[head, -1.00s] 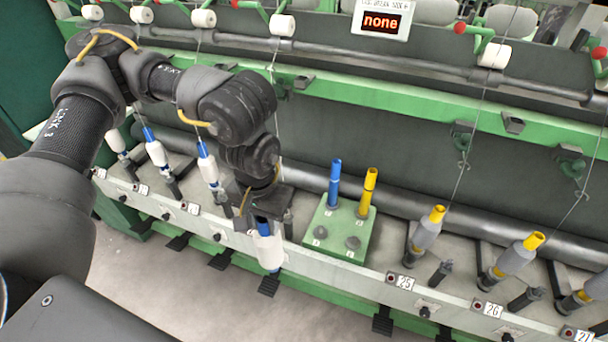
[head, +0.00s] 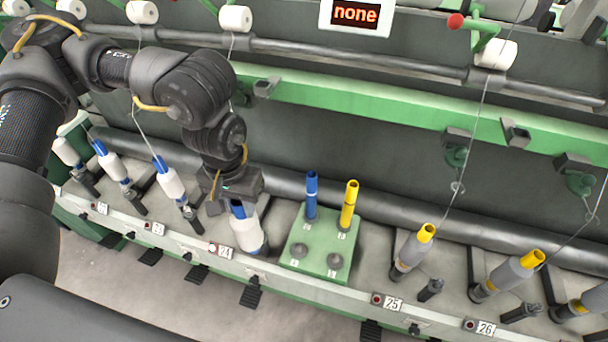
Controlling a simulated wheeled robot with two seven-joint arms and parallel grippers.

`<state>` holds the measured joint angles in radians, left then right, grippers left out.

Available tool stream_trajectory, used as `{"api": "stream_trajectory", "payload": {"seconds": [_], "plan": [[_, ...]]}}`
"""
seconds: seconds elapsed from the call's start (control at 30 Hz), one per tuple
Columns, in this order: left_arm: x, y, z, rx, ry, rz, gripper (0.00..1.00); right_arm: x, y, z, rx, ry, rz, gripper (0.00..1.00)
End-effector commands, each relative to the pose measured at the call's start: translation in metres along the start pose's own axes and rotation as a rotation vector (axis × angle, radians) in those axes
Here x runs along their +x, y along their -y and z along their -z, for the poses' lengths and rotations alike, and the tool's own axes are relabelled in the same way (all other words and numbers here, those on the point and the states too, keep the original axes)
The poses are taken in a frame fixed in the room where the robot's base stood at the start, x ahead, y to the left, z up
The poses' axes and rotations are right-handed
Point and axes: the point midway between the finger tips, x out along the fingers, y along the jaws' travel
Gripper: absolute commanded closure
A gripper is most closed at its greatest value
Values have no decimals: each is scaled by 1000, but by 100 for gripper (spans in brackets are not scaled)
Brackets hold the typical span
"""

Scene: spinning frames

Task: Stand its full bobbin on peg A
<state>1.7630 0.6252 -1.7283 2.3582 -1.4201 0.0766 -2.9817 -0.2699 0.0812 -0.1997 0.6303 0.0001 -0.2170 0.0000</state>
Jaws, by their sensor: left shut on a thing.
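My left gripper (head: 238,205) is shut on the blue tube top of a full white bobbin (head: 250,234). The bobbin is slightly tilted and shows against the machine's front rail, just left of the green peg block (head: 310,268), apart from it. The block carries an empty blue tube (head: 311,195) and an empty yellow tube (head: 348,205) at its back. Two bare grey pegs, the left front peg (head: 299,250) and the right front peg (head: 334,260), stand in front. The peg letters are too small to read. My right gripper is not in view.
Several white bobbins with blue tops, one a near bobbin (head: 170,182), stand on spindles to the left. Grey bobbins with yellow tops, one a near bobbin (head: 415,248), stand to the right with threads rising. A display (head: 356,14) reads "none". A green rail (head: 380,108) runs behind.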

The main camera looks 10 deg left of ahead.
Motion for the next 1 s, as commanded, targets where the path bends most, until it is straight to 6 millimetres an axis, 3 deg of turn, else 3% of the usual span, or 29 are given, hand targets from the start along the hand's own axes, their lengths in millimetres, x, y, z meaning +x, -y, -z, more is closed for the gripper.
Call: {"api": "stream_trajectory", "payload": {"seconds": [0.17,0.47,0.6,0.8,1.0], "plan": [[3,-10,9,-102,-2,-2,100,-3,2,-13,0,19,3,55],[36,-73,68,-799,-3,1,100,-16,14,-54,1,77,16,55],[49,-92,82,-1043,-5,5,100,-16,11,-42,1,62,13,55],[55,-99,88,-1156,-8,6,100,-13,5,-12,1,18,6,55],[57,-99,88,-1153,-8,6,100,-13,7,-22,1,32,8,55]]}}
